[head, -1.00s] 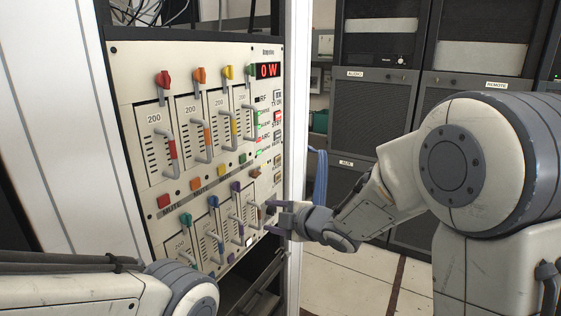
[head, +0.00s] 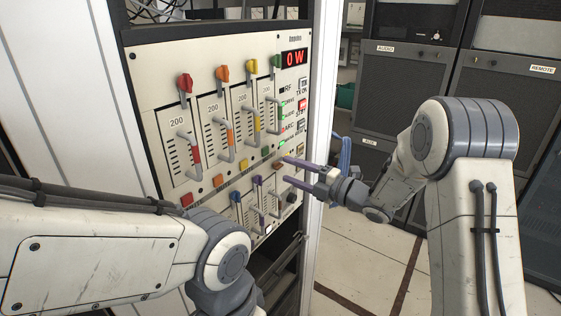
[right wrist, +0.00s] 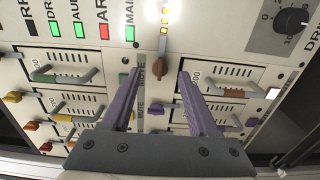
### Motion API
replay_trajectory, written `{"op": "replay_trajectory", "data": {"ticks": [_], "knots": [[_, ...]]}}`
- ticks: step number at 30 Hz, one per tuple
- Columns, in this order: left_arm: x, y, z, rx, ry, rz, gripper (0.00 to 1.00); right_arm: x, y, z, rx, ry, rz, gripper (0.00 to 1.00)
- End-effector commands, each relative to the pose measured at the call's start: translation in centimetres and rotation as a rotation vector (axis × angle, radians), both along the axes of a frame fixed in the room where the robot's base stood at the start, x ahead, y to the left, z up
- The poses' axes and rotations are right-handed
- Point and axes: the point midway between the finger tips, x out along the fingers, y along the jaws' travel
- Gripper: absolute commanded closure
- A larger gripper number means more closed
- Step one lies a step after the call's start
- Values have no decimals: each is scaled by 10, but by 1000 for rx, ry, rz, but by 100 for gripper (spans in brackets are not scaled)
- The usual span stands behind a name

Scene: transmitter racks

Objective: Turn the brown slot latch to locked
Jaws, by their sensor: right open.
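The brown slot latch (head: 278,165) is on the cream panel (head: 150,62), at the right end of the lower slot row, just below the green mute button. In the right wrist view the brown latch (right wrist: 163,109) shows between my two purple fingers, with its slot's brown handle (right wrist: 235,93) to the right. My right gripper (head: 286,170) is open and empty, with its fingertips close to the latch on either side; I cannot tell whether they touch it. It also shows in the right wrist view (right wrist: 156,80). My left gripper is out of view.
Red, orange, yellow and green latches stand above the upper slots. A purple latch (head: 257,180) and a blue latch (head: 236,196) are left of the brown one. A black knob (right wrist: 291,19) is on the panel. The rack's white post (head: 322,130) stands right of the panel.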

Motion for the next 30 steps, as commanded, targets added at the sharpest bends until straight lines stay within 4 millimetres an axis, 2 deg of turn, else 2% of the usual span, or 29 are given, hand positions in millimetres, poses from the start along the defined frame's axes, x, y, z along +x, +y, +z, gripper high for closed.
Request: {"op": "replay_trajectory", "data": {"ticks": [1,6,16,18,21,23,24,30], "knots": [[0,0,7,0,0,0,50,4,7,3,-2,1,3,40],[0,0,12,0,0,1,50,13,20,1,-1,1,3,40],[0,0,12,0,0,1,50,15,24,-1,-1,1,3,40],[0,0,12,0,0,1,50,15,24,0,-1,1,3,67],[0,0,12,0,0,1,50,15,24,0,0,1,3,100],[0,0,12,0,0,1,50,15,24,0,0,1,4,100],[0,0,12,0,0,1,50,14,36,-1,-1,2,8,100],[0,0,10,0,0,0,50,15,27,-1,11,17,8,100]]}}
